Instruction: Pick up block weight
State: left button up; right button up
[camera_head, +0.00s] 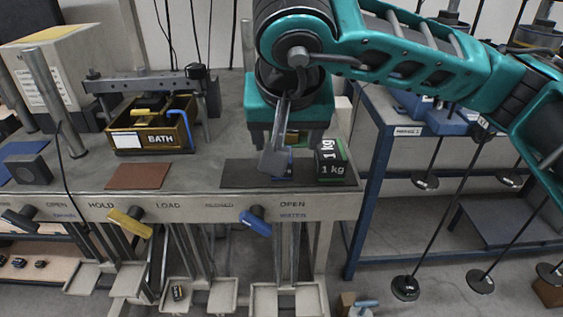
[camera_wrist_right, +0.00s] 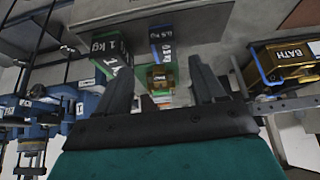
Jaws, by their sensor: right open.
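A black-and-green block weight (camera_head: 331,165) marked 1 kg stands on the dark mat near the bench's right end. It also shows in the right wrist view (camera_wrist_right: 108,48). A blue block weight (camera_head: 283,168), marked 0.5 kg in the right wrist view (camera_wrist_right: 161,42), is partly hidden behind my right gripper's finger. A small brass-coloured block with green (camera_head: 297,138) is behind them; in the wrist view (camera_wrist_right: 162,77) it appears between the fingers. My right gripper (camera_head: 276,160) points down over this group, open, with nothing visibly clamped. My left gripper is not in view.
A yellow bath tray (camera_head: 150,136) with blue-handled parts stands left on the bench. A brown mat (camera_head: 138,176) is bare. Yellow (camera_head: 130,222) and blue levers (camera_head: 256,220) stick out from the front edge. A blue-framed rack (camera_head: 372,190) with hanging rods stands to the right.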

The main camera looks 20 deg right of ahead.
aim_at(288, 175)
jog(key=x, duration=0.8)
jog(key=shift+w+a, duration=0.15)
jog(key=shift+w, duration=0.25)
jog(key=shift+r, duration=0.15)
grip_shut()
